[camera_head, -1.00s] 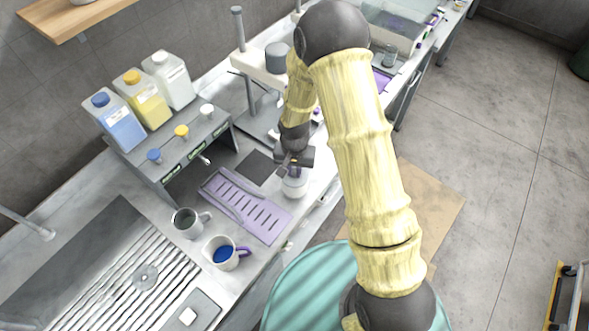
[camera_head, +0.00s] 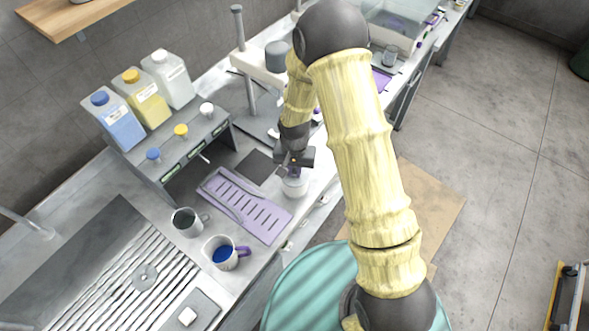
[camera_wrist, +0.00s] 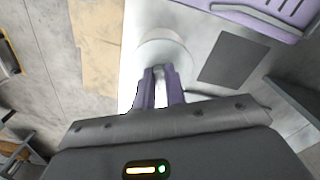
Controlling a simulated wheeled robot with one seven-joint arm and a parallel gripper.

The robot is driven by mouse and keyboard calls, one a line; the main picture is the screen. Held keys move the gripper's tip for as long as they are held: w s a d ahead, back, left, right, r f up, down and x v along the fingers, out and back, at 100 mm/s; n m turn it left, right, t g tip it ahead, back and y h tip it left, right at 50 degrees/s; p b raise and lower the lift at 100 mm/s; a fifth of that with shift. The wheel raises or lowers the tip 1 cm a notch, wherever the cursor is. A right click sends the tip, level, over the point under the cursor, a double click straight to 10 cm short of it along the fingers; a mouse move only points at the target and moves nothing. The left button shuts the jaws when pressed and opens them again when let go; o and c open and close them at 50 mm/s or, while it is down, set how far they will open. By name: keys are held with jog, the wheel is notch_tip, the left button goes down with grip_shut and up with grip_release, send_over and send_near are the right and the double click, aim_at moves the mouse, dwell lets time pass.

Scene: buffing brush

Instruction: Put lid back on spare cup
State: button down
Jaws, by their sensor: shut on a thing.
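A pale, round cup (camera_head: 295,188) stands on the counter right of the purple slotted tray. My gripper (camera_head: 295,171) is directly above it, pointing down. In the wrist view my two purple fingers (camera_wrist: 160,78) are close together on a small part at the middle of a pale disc, the lid (camera_wrist: 172,52). My fingers hide the part they grip. The lid is at or just above the cup's top; I cannot tell whether it touches the rim.
The purple slotted tray (camera_head: 240,209) lies to the left. A grey mug (camera_head: 187,224) and a white mug with blue inside (camera_head: 222,252) stand nearer the sink (camera_head: 100,262). Several bottles (camera_head: 142,99) stand on a shelf behind. A press-like stand (camera_head: 250,95) is beyond my gripper.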

dwell(0.8)
jog(key=c, duration=0.9)
grip_release()
jog(key=shift+r, duration=0.1)
jog(key=shift+r+p, duration=2.25)
jog(key=shift+r, duration=1.2)
grip_shut()
